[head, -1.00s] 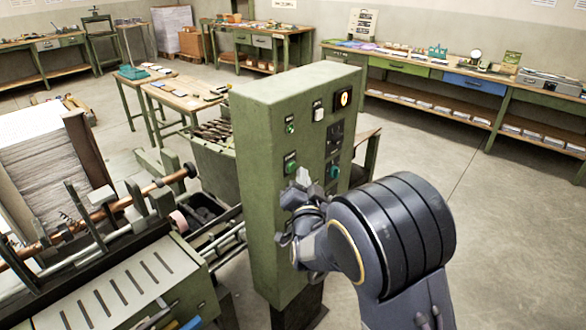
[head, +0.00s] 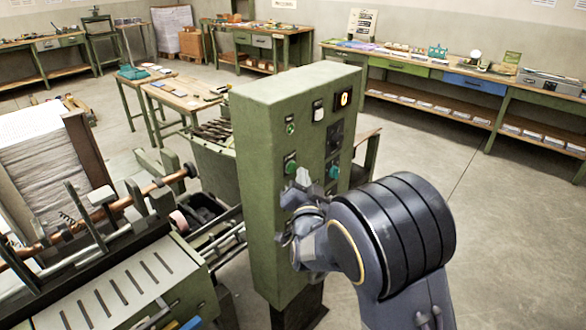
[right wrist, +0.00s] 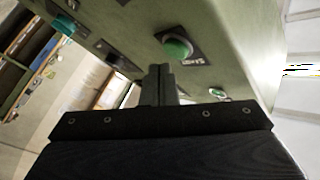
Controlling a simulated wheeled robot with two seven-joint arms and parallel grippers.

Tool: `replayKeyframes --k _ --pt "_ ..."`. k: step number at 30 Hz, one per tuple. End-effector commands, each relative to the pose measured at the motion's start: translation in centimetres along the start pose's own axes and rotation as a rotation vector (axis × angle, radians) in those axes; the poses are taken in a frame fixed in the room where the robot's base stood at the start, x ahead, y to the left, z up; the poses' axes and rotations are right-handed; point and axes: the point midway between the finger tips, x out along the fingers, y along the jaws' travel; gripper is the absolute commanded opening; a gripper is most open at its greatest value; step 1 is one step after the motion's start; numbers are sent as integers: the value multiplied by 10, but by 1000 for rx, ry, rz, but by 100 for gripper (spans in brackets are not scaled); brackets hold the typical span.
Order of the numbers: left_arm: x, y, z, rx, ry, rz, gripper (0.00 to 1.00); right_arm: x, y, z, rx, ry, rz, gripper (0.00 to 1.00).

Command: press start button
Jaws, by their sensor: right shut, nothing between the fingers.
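The green start button (head: 290,163) is on the left part of the front of a tall green control cabinet (head: 265,200). In the right wrist view the start button (right wrist: 177,48) is a round green cap on a dark plate with a white label. My right gripper (head: 303,178) is shut and empty just in front of the cabinet, close to the button. In the right wrist view its closed fingertips (right wrist: 158,70) show just below and left of the button. I cannot tell whether they touch it. My left gripper is not in view.
A machine with rollers and a slotted plate (head: 115,290) stands to the left. Open floor (head: 500,240) lies to the right.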

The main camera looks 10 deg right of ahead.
Motion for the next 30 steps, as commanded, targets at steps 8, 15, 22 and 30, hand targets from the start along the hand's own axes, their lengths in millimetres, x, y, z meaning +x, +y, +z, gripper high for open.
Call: replayKeyframes --k 8,15,22,30 --pt "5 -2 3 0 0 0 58 4 -2 3 2 2 0 0" --pt "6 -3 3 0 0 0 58 6 -4 4 0 0 0 0" --pt "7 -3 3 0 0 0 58 6 -4 4 0 0 0 0" --pt "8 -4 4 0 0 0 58 8 -6 6 0 0 0 0"
